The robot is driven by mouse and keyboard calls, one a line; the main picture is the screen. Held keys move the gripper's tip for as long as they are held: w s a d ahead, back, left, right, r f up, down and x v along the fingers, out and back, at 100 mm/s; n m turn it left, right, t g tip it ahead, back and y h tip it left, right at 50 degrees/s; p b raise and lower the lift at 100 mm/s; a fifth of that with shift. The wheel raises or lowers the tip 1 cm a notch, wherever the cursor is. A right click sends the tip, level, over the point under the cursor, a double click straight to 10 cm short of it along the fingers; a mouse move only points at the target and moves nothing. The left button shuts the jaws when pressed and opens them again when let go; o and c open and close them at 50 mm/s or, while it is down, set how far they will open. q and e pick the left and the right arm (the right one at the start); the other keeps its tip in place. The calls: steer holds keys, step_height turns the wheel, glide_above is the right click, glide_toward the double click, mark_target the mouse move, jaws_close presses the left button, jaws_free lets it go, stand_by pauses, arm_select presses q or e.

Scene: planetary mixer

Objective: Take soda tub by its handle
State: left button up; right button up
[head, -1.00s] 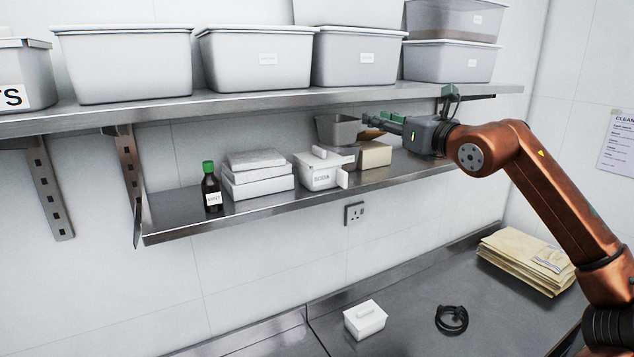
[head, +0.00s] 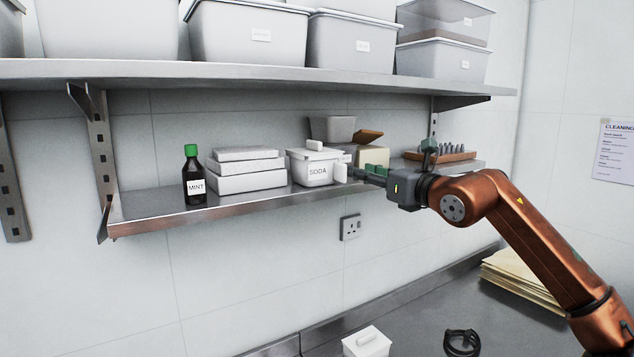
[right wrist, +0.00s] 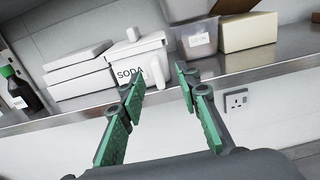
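The soda tub (head: 316,176) is a white lidded box marked SODA, standing on the lower shelf. Its white handle (head: 341,173) sticks out from the side facing my right gripper, and the tub has a knob on its lid. The right wrist view shows the tub (right wrist: 124,78) and its handle (right wrist: 156,73) too. My right gripper (head: 362,172) is just right of the handle, level with it. In the right wrist view the fingers (right wrist: 159,80) are apart, and the handle appears between their tips, slightly ahead; contact is not visible. My left gripper is not in view.
A mint bottle (head: 194,178) and stacked white boxes (head: 246,172) stand left of the tub. A grey bin (head: 332,129) and a beige box (head: 368,156) stand behind and right. The upper shelf (head: 250,76) hangs above.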

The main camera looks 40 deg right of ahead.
mark_target(346, 166)
steer(key=w+p, duration=0.3)
steer(key=w, duration=0.4)
steer(key=shift+w+r+p, duration=0.1)
steer(key=shift+w+p, duration=0.05)
steer(key=shift+p, duration=0.25)
steer(key=shift+w+d, duration=0.1)
steer(key=shift+w, duration=0.15)
steer(key=shift+s, duration=0.1)
steer(key=shift+c, duration=0.2)
jaws_close()
